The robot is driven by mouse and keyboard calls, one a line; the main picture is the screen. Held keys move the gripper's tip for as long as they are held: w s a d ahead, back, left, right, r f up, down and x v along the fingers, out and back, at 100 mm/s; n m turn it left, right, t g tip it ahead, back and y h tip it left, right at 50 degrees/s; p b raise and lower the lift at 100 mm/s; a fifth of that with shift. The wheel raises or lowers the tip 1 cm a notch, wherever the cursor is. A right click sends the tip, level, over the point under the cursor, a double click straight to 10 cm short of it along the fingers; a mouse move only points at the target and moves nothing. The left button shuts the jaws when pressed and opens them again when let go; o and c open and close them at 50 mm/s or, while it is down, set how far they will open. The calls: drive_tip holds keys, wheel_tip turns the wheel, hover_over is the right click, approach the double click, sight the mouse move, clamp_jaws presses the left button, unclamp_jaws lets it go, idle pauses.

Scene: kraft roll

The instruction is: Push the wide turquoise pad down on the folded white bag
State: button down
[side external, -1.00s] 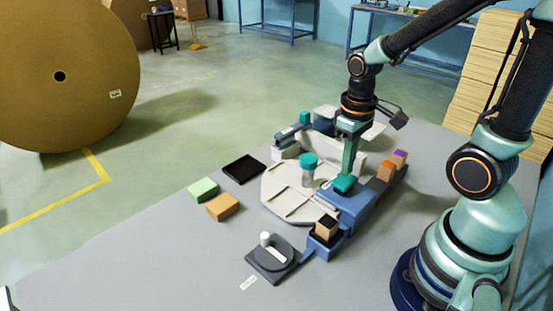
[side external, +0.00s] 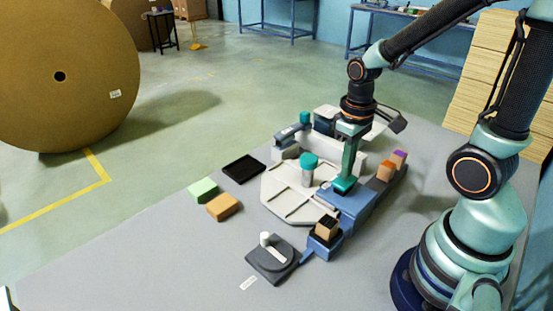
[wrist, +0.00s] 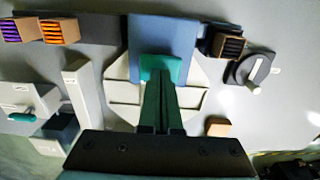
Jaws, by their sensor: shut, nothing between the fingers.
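The wide turquoise pad (side external: 343,187) sits on top of a blue housing (side external: 352,203) at the edge of a pale round plate. It also shows in the wrist view (wrist: 172,66). My gripper (side external: 347,178) is shut and empty, pointing down, with its fingertips on or just at the pad's top. In the wrist view the shut fingers (wrist: 160,84) cover part of the pad. I cannot clearly make out the folded white bag; the housing and pad may hide it.
The pale plate (side external: 286,200) carries a turquoise-capped post (side external: 309,160). The front left table is clear.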

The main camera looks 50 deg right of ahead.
drive_tip(key=shift+f, duration=1.25)
drive_tip(key=shift+r, duration=3.55)
drive_tip(key=w+a+r+t, duration=0.2)
drive_tip(key=a+r+t, duration=0.3)
drive_tip(key=r, duration=0.3)
drive_tip(key=shift+r+t, duration=0.3)
drive_tip(key=shift+r, duration=0.1)
